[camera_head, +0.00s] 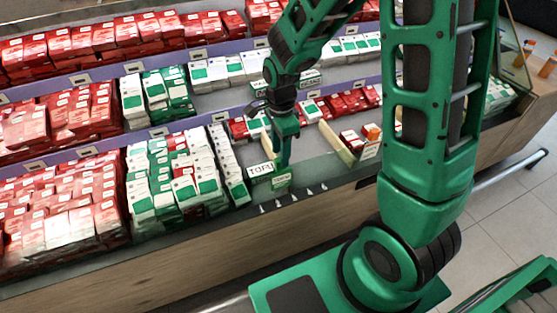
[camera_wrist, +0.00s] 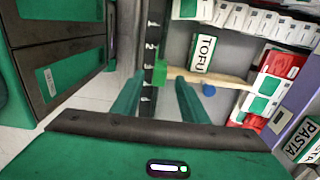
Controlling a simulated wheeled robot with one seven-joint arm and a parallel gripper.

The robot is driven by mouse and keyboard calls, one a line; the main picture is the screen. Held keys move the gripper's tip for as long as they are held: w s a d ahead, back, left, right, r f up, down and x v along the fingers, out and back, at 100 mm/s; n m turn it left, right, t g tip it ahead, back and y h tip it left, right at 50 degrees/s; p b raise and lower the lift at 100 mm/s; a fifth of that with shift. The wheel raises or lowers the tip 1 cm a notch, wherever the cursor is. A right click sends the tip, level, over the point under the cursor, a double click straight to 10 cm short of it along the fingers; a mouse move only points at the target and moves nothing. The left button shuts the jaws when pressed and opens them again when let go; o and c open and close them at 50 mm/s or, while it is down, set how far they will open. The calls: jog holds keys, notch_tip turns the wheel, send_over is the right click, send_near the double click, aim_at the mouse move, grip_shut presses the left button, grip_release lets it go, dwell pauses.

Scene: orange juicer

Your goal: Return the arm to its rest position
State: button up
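My arm (camera_head: 430,120) reaches over a shelf display, with my gripper (camera_head: 283,163) pointing down near the front shelf edge. In the wrist view my gripper (camera_wrist: 158,82) has its two green fingers apart, with bare floor and shelf edge visible between them. A small green block (camera_wrist: 160,73) shows at the shelf edge past the fingertips. The gap on either side of it suggests it is not held.
A white TOFU sign (camera_head: 261,169) stands beside my gripper; it also shows in the wrist view (camera_wrist: 202,52). Red boxes (camera_head: 70,210) and green-white boxes (camera_head: 175,180) fill the shelves at left. A wooden divider (camera_head: 336,143) stands to the right.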

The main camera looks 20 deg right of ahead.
jog(key=shift+d+r, duration=0.1)
jog(key=shift+r, duration=2.6)
jog(key=s+d+r+n, duration=0.65)
jog(key=s+d, duration=0.35)
jog(key=d, duration=0.2)
jog(key=s+d+r+n, duration=0.1)
jog(key=s+d+n, duration=0.1)
jog(key=s, duration=0.4)
jog(key=s+d+r+n, duration=0.2)
jog(key=s+n, duration=0.1)
jog(key=s, duration=0.4)
jog(key=shift+s+d, duration=0.15)
jog(key=shift+s, duration=0.1)
jog(key=shift+r, duration=0.1)
jog(key=shift+w+f, duration=0.25)
jog(key=shift+w, duration=0.4)
